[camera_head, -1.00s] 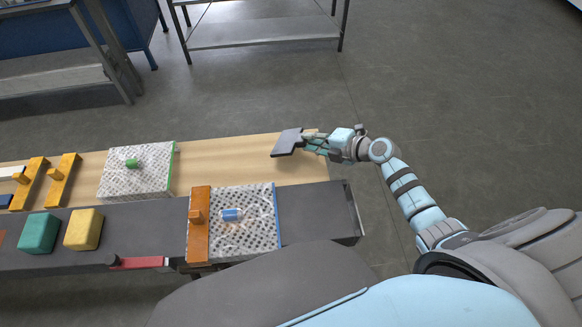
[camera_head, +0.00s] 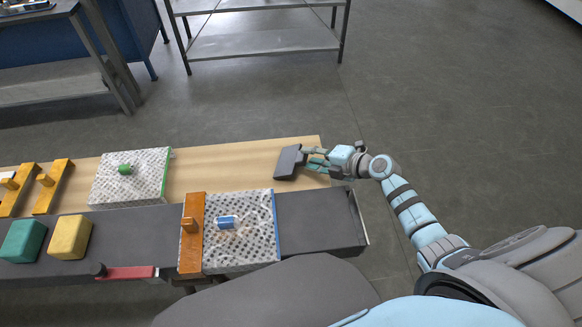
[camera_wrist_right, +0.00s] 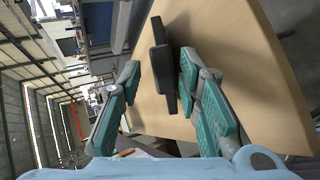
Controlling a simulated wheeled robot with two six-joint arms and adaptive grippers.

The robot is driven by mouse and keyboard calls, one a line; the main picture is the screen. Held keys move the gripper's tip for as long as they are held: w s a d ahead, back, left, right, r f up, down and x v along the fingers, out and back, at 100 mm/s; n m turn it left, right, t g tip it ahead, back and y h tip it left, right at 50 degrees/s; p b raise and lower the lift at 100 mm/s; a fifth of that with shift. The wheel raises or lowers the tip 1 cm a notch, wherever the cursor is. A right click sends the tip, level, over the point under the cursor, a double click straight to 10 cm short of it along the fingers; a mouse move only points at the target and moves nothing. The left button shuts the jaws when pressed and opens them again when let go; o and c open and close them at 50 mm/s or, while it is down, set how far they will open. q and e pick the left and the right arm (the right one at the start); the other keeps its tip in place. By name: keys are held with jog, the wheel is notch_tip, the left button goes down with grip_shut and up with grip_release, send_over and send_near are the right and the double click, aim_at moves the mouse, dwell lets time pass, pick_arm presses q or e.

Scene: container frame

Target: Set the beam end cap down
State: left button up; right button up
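The beam end cap (camera_head: 288,162) is a dark grey plate with a block on it. It rests on the light wooden board near its right end. In the right wrist view the end cap (camera_wrist_right: 160,62) appears between and just beyond the fingertips, with a gap to the left finger; the right finger is very close to it, and I cannot tell if they touch. My right gripper (camera_head: 312,161) has its teal fingers spread, beside the cap on its right. The spread fingers (camera_wrist_right: 158,80) also show in the right wrist view. My left gripper is not in view.
A green-edged foam block (camera_head: 135,178) lies on the wooden board (camera_head: 225,155). A blue-edged foam block (camera_head: 245,245) with an orange bar (camera_head: 192,245) sits on the dark surface nearer me. Yellow (camera_head: 70,238) and teal (camera_head: 23,241) blocks stand at left. Board around the cap is clear.

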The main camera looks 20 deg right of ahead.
jog(key=p+v, duration=0.5)
jog(key=v, duration=0.3)
jog(key=shift+a, duration=0.1)
notch_tip(320, 180, up, 7)
jog(key=s+d+p, duration=0.1)
jog(key=s+p, duration=0.1)
jog(key=p, duration=0.3)
jog(key=shift+s+d+r, duration=0.15)
jog(key=shift+d+r, duration=0.05)
jog(key=shift+r, duration=0.05)
